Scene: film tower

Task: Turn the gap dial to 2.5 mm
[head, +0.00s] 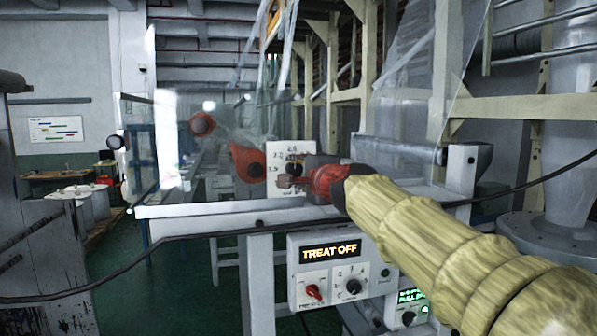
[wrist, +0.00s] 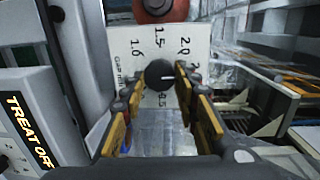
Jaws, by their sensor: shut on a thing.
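The gap dial is a round black knob (wrist: 158,74) on a white scale plate (wrist: 149,45). The wrist view shows 1.0, 1.5 and 2.0 around the knob, and a partly hidden label beginning with 2 at the right. A short white pointer line on the knob points right, toward that partly hidden label. My gripper (wrist: 160,82) has its two fingers closed on either side of the knob. In the head view my gripper (head: 296,180) is in front of the scale plate (head: 274,158), hiding most of the dial.
A control panel (head: 343,255) reading TREAT OFF hangs below, with a red switch (head: 314,291) and a black knob (head: 353,287). A red round part (wrist: 159,8) sits just above the plate. Clear sheets and a pale frame surround the dial.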

